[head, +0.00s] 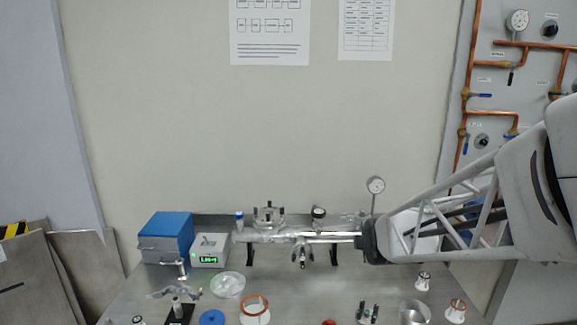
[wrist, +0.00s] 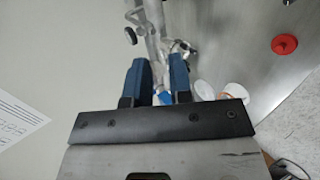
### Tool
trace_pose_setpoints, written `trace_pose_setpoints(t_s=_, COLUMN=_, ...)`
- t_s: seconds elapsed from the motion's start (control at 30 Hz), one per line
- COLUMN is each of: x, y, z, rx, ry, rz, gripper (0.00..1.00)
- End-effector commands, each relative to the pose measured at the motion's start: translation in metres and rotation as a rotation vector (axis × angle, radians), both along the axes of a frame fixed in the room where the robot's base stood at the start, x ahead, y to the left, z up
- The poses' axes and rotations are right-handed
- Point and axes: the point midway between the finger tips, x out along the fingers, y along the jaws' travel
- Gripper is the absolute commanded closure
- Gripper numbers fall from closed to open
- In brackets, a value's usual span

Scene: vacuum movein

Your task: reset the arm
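My gripper (wrist: 159,60) shows in the wrist view as two blue fingers with a clear gap between them. It is open, and I see nothing clamped between the fingertips. Beyond the fingers is a metal tube assembly (wrist: 150,32); I cannot tell if they touch it. In the head view my pale lattice arm reaches in from the right, its dark end near the right part of the horizontal metal tube (head: 290,237). The fingers are not clear in that view.
The metal bench (head: 205,285) holds a blue box (head: 166,237), a meter with a green display (head: 209,251), a clear dish (head: 228,285), a copper-rimmed white part (head: 255,312) and a red knob (wrist: 284,44). Copper pipes (head: 470,80) line the right wall.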

Motion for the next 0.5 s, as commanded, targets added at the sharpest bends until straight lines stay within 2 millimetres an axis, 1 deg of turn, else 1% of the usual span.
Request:
trace_pose_setpoints(t_s=0.03, x=-0.013, y=0.001, z=0.006, rx=0.052, ry=0.024, rz=-0.039, gripper=0.8)
trace_pose_setpoints(t_s=0.1, x=-0.03, y=0.002, z=0.01, rx=0.131, ry=0.067, rz=-0.105, gripper=0.8)
trace_pose_setpoints(t_s=0.27, x=-0.072, y=0.005, z=0.019, rx=0.305, ry=0.161, rz=-0.268, gripper=0.8)
trace_pose_setpoints(t_s=0.5, x=-0.139, y=0.009, z=0.029, rx=0.534, ry=0.294, rz=-0.547, gripper=0.8)
